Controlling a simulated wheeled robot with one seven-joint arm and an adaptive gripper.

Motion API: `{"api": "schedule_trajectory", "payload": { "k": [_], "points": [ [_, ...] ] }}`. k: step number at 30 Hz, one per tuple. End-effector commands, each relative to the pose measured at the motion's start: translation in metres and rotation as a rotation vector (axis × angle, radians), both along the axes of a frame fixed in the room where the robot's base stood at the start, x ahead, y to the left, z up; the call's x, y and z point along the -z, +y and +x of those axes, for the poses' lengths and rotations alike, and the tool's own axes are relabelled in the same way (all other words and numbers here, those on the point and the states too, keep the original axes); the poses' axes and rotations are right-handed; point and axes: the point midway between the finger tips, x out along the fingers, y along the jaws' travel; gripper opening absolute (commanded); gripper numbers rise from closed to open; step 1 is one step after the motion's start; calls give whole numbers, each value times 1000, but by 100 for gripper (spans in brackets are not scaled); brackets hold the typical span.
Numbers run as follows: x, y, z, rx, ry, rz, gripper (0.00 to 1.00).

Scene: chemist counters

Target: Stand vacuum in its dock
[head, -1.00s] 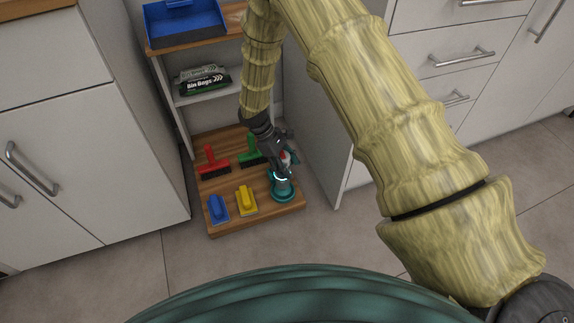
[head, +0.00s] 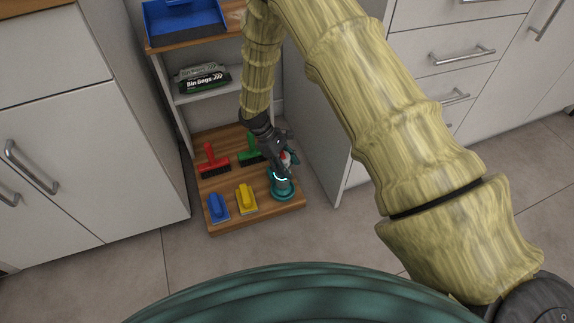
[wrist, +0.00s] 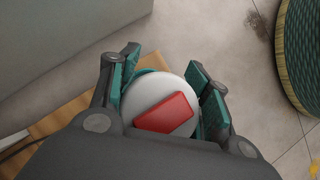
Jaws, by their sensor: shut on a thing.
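The vacuum (head: 292,160) is held in my gripper (head: 283,172), low over the right part of the wooden bottom board. In the wrist view its round white top with a red patch (wrist: 165,108) sits between the two teal finger pads of my gripper (wrist: 168,100), which is shut on it. The teal round dock (head: 284,191) is on the board's front right, directly below the vacuum, with a light ring showing at its upper part. My gripper hides much of the vacuum, and I cannot tell whether it is fully seated in the dock.
On the wooden board (head: 265,217) are a red brush (head: 211,160), a green brush (head: 249,152), a blue brush (head: 219,208) and a yellow brush (head: 246,199). Bin bags (head: 204,80) lie on the shelf above. A cabinet side panel (head: 325,140) stands close on the right.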

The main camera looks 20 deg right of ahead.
Motion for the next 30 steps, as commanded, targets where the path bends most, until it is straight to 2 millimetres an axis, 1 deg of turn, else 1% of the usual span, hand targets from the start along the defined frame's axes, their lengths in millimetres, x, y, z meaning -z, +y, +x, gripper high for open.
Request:
{"api": "schedule_trajectory", "payload": {
  "k": [1, 2, 11, 30],
  "points": [
    [-1, 0, 0, -1, -1, -1, 51],
    [-1, 0, 0, -1, -1, -1, 57],
    [0, 0, 0, 0, 0, 0, 57],
    [-33, 13, 12, -1, -1, -1, 57]
  ]
}}
